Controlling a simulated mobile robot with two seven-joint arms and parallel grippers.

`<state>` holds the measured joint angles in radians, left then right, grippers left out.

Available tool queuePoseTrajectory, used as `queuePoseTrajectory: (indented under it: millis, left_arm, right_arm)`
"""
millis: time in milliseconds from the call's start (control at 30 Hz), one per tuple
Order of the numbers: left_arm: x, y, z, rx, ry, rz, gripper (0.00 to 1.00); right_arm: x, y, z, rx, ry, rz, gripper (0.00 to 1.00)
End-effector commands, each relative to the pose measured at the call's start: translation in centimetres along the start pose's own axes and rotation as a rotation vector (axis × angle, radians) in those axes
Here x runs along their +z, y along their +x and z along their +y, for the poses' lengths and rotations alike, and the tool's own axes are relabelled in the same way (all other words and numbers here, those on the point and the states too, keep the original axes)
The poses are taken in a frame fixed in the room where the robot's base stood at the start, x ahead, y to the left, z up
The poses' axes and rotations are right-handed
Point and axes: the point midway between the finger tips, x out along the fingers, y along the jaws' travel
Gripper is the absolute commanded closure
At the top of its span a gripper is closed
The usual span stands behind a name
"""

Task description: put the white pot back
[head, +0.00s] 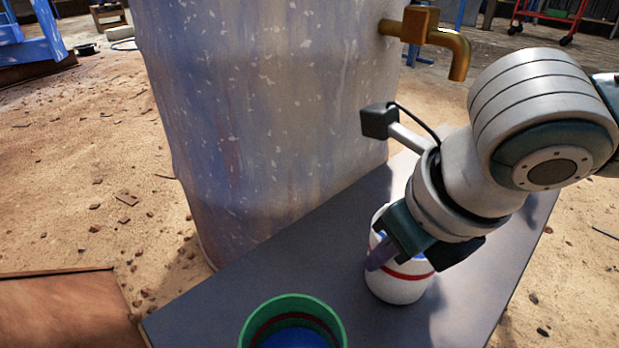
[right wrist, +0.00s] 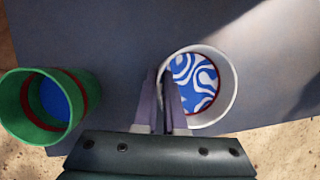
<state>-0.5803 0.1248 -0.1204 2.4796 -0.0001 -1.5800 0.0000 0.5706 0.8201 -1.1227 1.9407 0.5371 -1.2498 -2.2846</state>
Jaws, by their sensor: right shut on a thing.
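The white pot (head: 397,288) with a red band is at the grey table, to the right of the large barrel. It is upright, and I cannot tell whether it touches the table top or is just above it. My right gripper (head: 382,252) is shut on the pot's wall at its rim. In the right wrist view the fingers (right wrist: 166,82) straddle the left wall of the white pot (right wrist: 229,88), with a blue and white pattern showing inside. The gripper hides part of the pot in the head view. My left gripper is not in view.
A green pot (head: 244,332) with blue inside stands at the table's front; it also shows at left in the right wrist view (right wrist: 14,108). The barrel (head: 265,110) with a brass tap (head: 448,42) stands behind the table (head: 468,292). Table between the pots is clear.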

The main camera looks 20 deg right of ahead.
Motion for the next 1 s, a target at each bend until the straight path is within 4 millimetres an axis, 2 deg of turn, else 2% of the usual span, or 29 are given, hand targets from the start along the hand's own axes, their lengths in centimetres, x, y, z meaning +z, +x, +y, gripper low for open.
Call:
queuePoseTrajectory:
  millis: [333,367,600,867,1000]
  left_arm:
    - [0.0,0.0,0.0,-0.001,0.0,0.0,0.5]
    - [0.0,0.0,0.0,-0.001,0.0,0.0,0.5]
    - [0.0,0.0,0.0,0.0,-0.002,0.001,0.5]
    - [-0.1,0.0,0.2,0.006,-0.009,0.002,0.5]
    - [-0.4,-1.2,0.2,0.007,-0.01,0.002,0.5]
  right_arm:
    - [0.0,0.2,0.0,0.0,0.0,-0.003,1.0]
    - [-0.1,0.3,0.0,0.0,0.0,-0.001,0.9]
    - [-0.1,0.3,0.0,0.0,0.0,-0.001,0.63]
    - [0.0,0.2,0.0,0.0,0.0,-0.001,0.63]
    - [0.2,-1.5,0.0,0.0,-0.002,-0.001,0.63]
